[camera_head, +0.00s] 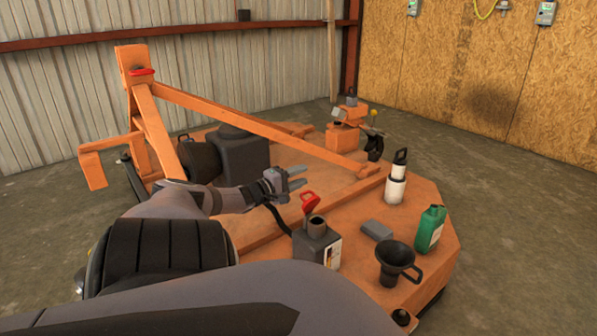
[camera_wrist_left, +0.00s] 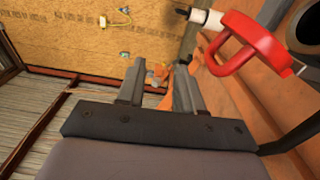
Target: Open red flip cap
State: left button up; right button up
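The red flip cap (camera_head: 310,202) stands tilted up at the far side of the round neck (camera_head: 317,224) on a dark grey box (camera_head: 309,246). The neck's opening shows uncovered. In the left wrist view the red cap (camera_wrist_left: 243,45) is a looped handle at upper right, beside the dark round opening (camera_wrist_left: 307,25). My left gripper (camera_head: 300,176) is open and empty, just beyond and above the cap, apart from it. Its two fingers (camera_wrist_left: 158,88) show a clear gap between them in the wrist view. My right gripper does not show.
The box stands on an orange mower deck (camera_head: 422,200). Near it are a black funnel cup (camera_head: 392,264), a green bottle (camera_head: 430,228), a grey block (camera_head: 377,231) and a white-and-black bottle (camera_head: 396,189). An orange bar (camera_head: 250,124) crosses behind my left arm.

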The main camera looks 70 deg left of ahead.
pick_arm(q)
notch_tip(320, 180, up, 14)
jog(key=p, duration=1)
jog(key=shift+f, duration=0.2)
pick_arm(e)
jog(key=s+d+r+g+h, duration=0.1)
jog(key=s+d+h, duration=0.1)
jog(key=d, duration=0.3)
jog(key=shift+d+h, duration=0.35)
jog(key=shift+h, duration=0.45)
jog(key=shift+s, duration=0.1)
